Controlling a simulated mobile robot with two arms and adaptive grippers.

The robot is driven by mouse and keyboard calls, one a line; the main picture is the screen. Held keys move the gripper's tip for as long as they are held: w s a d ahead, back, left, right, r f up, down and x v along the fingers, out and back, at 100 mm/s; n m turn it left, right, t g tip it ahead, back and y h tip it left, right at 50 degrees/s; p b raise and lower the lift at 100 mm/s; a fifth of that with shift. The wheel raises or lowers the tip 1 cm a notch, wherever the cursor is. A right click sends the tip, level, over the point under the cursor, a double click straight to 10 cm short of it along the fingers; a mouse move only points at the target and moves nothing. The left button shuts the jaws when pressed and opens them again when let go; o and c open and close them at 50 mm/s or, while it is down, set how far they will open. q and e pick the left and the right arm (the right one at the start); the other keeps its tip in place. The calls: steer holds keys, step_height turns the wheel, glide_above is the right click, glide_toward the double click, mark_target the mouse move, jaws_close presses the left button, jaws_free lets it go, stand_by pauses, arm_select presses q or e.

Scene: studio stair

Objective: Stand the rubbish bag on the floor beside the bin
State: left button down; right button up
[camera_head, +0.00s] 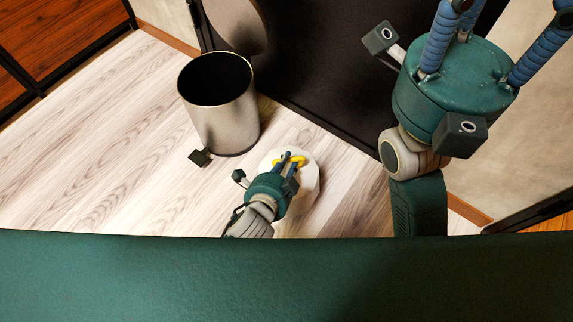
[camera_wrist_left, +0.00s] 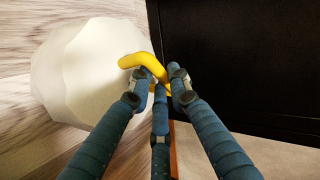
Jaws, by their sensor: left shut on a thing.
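The rubbish bag (camera_head: 307,186) is white with a yellow tie loop (camera_head: 291,160). It is upright, low over the floor just right of the bin, and partly hidden by my left gripper. My left gripper (camera_head: 287,163) is shut on the yellow loop. In the left wrist view the fingers (camera_wrist_left: 160,80) close around the loop (camera_wrist_left: 145,66), with the bag (camera_wrist_left: 85,75) at left. I cannot tell if its base touches the floor. The bin (camera_head: 222,118) is an open, dark-lined metal cylinder standing on the floor. My right gripper (camera_head: 490,22) is raised at upper right, fingers spread, tips partly cut off.
A large black panel (camera_head: 330,70) stands behind the bin and bag. Wooden fronts (camera_head: 60,40) are at upper left. Pale wood floor (camera_head: 100,150) is clear left of the bin. A bin pedal (camera_head: 200,157) sticks out at its front.

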arm_select(q)
steer(key=shift+r, duration=0.1)
steer(key=c, duration=1.6)
jaws_free()
